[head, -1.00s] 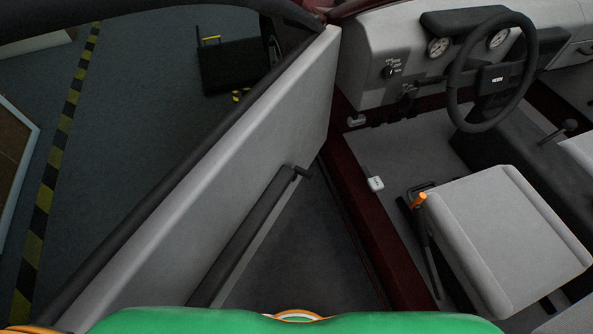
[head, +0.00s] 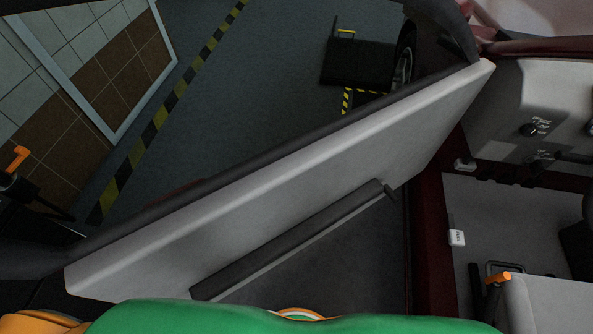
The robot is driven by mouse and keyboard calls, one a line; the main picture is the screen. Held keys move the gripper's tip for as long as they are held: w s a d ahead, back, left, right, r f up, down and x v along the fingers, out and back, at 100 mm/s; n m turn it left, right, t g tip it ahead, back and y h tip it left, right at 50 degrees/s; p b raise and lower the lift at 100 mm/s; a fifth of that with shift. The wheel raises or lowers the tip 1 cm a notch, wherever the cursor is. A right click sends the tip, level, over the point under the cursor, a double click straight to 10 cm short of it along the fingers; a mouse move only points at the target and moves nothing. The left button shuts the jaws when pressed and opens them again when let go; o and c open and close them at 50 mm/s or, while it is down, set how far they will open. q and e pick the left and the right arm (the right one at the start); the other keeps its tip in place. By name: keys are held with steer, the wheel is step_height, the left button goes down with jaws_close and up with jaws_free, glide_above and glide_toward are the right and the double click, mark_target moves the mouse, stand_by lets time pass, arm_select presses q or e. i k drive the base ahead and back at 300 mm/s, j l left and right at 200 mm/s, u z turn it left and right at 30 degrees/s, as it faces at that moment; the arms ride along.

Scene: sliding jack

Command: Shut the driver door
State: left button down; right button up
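The driver door (head: 290,185) stands open and spans the head view diagonally, from its hinge end at the upper right to its free end at the lower left. Its inner side is a light grey panel with a dark armrest (head: 295,240) and a dark frame along the upper edge. A dark wedge of floor shows between the door and the dark red door sill (head: 430,235) of the car. Neither of my grippers shows, so I cannot see whether anything touches the door.
Inside the car are a grey seat (head: 550,305) and dashboard (head: 525,105). Outside lie a black box-like object (head: 358,62), a yellow-black floor stripe (head: 165,115) and a framed tiled panel (head: 85,70). An orange-tipped black object (head: 18,160) is at the left edge.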

mark_target(209, 238)
steer(key=k+j+u, duration=0.1)
steer(key=j, duration=0.7)
steer(key=k+j+u, duration=0.1)
steer(key=j, duration=0.65)
steer(key=k+j+u, duration=0.1)
steer(key=j, duration=0.7)
